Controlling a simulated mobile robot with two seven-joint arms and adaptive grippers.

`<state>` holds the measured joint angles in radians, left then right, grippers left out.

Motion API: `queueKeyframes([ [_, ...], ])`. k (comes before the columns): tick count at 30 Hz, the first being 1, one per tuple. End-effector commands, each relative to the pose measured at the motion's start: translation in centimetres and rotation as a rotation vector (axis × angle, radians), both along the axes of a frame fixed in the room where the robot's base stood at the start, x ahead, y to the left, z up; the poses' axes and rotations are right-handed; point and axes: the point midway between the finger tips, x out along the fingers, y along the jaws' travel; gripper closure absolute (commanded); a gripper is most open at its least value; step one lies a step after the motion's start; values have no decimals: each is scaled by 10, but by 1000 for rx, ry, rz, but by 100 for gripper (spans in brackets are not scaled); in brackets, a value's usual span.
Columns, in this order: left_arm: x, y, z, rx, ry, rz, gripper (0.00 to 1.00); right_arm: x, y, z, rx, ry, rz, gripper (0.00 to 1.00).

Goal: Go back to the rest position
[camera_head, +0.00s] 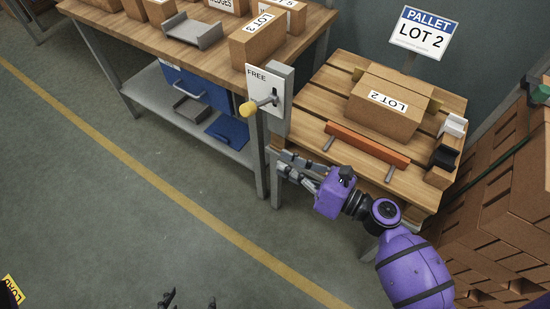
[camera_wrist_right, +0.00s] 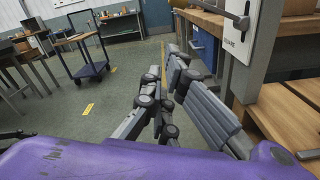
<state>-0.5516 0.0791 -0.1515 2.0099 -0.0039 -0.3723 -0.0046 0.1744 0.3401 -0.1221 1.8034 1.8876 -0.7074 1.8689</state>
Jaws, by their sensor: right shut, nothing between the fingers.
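My right gripper (camera_head: 283,168) shows in the head view, on its purple arm, at the left edge of the wooden pallet stand, below the lever panel. It is shut and empty. In the right wrist view the gripper (camera_wrist_right: 165,95) has its grey fingers in front of the floor, left of the panel post, and they hold nothing. Two dark fingertips of my left gripper (camera_head: 190,302) poke in at the bottom edge of the head view, spread apart with nothing visible between them; the rest of it is out of view.
A panel marked FREE (camera_head: 265,88) carries a lever with a yellow knob (camera_head: 248,109). The pallet stand (camera_head: 330,85) holds a LOT 2 box (camera_head: 386,105) and an orange bar (camera_head: 367,145). A workbench (camera_head: 200,60) with boxes stands upper left. Floor at lower left is clear.

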Motion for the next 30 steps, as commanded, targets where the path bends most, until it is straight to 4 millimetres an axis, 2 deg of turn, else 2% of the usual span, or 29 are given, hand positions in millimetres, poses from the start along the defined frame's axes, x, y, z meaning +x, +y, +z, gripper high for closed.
queueKeyframes([
  [18,-8,0,-2,-2,12,5,29,-2,-2,1,0,-2,1,100],
  [22,-8,0,-2,-2,13,5,29,-1,-3,0,-43,-60,-2,100],
  [26,-8,-1,-2,-3,13,6,29,4,-7,-17,-315,-291,-9,100],
  [28,-8,-1,-2,-5,15,7,29,8,-10,-33,-565,-485,4,100],
  [30,-7,-1,0,-7,16,8,29,2,-19,-55,-851,-679,38,100],
])
